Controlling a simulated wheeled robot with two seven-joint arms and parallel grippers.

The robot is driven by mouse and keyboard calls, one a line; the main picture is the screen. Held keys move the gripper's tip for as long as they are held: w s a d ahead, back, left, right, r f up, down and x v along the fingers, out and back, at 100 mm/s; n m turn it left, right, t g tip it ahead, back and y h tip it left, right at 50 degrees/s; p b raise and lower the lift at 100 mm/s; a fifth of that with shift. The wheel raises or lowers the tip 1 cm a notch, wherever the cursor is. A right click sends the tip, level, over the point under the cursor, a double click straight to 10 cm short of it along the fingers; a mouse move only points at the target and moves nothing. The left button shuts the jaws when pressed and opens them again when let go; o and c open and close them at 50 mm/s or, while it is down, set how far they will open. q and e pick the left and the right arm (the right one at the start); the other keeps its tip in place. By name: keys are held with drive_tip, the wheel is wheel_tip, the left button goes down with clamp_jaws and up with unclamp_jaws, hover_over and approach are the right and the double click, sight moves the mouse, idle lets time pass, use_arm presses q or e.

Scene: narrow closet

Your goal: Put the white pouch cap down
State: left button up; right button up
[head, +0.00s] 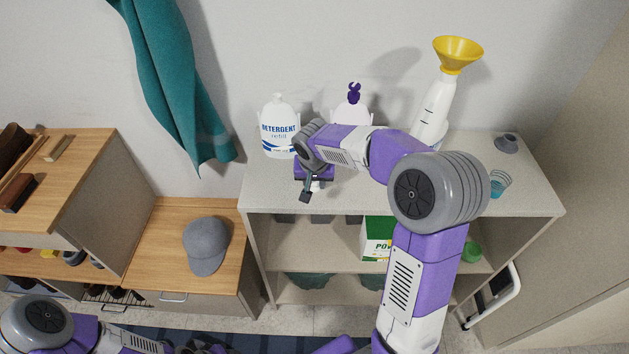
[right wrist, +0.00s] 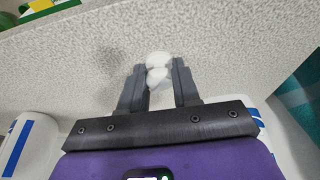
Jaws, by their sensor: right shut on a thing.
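The white pouch cap (right wrist: 158,76) is small and rounded; it sits between the fingertips of my right gripper (right wrist: 159,84) in the right wrist view. In the head view this gripper (head: 308,191) points down at the front left part of the shelf unit's pale top (head: 350,190), and the cap (head: 315,185) shows only as a small white bit. I cannot tell whether the cap touches the top. A white detergent refill pouch (head: 278,126) stands behind and left of the gripper. My left gripper is outside the view.
A second white pouch (head: 352,115) with a purple piece on it stands behind my right arm. A white bottle (head: 437,105) with a yellow funnel (head: 458,52) stands right of it. A teal cup (head: 498,184) and a grey piece (head: 507,143) are at right. The front top is mostly clear.

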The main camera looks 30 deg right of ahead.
drive_tip(key=o, duration=1)
drive_tip(key=shift+f, duration=0.1)
drive_tip(key=p+v, duration=0.3)
drive_tip(key=v, duration=0.9)
